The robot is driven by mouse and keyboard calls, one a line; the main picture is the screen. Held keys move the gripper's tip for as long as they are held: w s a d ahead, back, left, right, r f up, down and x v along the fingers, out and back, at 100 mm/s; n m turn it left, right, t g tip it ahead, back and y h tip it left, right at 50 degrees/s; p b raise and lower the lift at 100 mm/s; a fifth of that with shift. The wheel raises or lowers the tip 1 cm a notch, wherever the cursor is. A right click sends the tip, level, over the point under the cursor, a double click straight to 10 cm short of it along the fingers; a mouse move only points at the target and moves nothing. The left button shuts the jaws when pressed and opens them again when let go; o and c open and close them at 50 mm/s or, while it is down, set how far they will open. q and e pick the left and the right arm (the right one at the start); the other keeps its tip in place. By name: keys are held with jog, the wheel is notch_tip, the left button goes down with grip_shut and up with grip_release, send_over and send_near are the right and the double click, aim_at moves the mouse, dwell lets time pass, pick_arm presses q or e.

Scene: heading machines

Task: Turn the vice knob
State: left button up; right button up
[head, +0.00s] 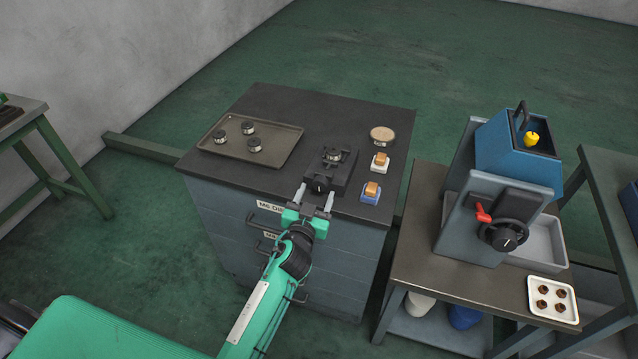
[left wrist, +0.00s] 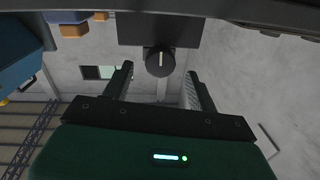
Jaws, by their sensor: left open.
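The vice (head: 332,167) is a small dark block on top of the grey cabinet, with a round metal piece in it. Its black round knob (head: 320,184) faces the front edge. In the left wrist view the knob (left wrist: 159,62) has a pale line pointing about straight up. My left gripper (head: 315,197) is open, its two fingers pointing at the knob, one on either side. In the left wrist view the left gripper (left wrist: 160,84) frames the knob between its fingertips, with gaps on both sides. My right gripper is not in view.
A tray (head: 284,158) with three round metal pieces lies left of the vice. A blue machine (head: 499,187) stands on the right-hand table.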

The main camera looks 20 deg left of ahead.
aim_at(320, 186)
pick_arm(q)
jog(key=shift+w, duration=1.8)
jog(key=shift+c, duration=0.2)
jog(key=c, duration=0.9)
